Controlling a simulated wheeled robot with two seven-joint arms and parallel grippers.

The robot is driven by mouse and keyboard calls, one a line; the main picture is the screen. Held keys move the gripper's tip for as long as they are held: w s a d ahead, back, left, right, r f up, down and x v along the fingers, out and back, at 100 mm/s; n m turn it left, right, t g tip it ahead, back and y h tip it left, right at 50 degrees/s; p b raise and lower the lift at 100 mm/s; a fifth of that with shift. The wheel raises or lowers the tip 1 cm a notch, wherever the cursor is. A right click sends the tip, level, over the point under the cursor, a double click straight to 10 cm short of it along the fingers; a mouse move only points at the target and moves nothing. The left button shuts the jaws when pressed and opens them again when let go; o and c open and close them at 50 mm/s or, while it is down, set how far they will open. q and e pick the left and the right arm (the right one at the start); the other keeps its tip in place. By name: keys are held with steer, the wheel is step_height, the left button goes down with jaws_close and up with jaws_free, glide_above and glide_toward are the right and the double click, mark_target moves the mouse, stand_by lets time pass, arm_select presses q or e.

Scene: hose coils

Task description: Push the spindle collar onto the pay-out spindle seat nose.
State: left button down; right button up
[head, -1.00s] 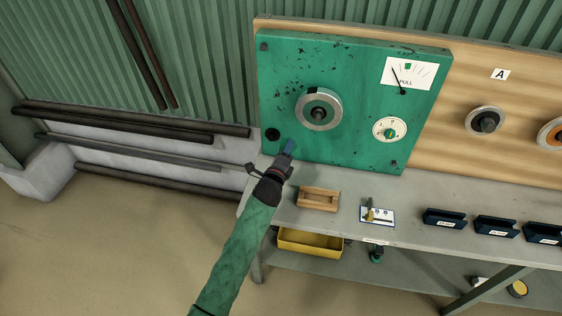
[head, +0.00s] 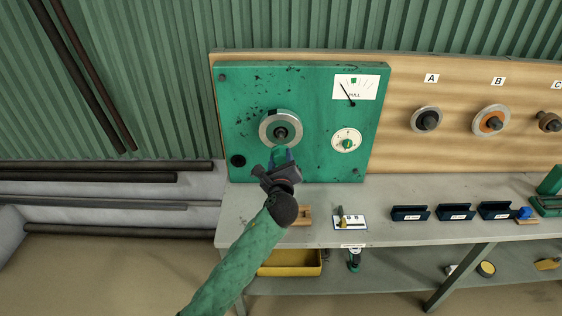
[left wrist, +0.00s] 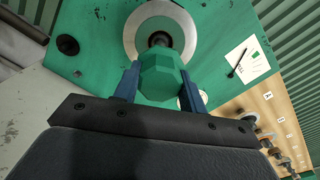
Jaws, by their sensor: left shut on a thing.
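The pay-out spindle seat is a grey metal disc (head: 265,125) with a dark nose (head: 281,132) at its centre, on the green panel (head: 235,105). My left gripper (head: 283,160) is in front of the panel, just below the nose in the head view. Its blue fingers are shut on a green faceted spindle collar (left wrist: 161,78). In the left wrist view the collar covers the lower part of the dark nose (left wrist: 159,40), with the disc (left wrist: 137,38) behind. I cannot tell whether collar and nose touch. My right gripper is out of view.
The panel carries a PULL gauge (head: 356,87), a cream dial (head: 346,139) and a black round hole (head: 237,160). The bench (head: 380,188) below holds a wooden block (head: 304,215), a small card with parts (head: 348,219) and dark blue holders (head: 410,213). A yellow bin (head: 290,263) sits underneath.

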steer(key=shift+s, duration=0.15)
arm_select(q)
steer(key=shift+p, duration=0.4)
steer(key=shift+w, duration=2.6)
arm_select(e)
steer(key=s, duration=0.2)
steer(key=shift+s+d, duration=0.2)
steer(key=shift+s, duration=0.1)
arm_select(q)
steer(key=shift+p, duration=0.3)
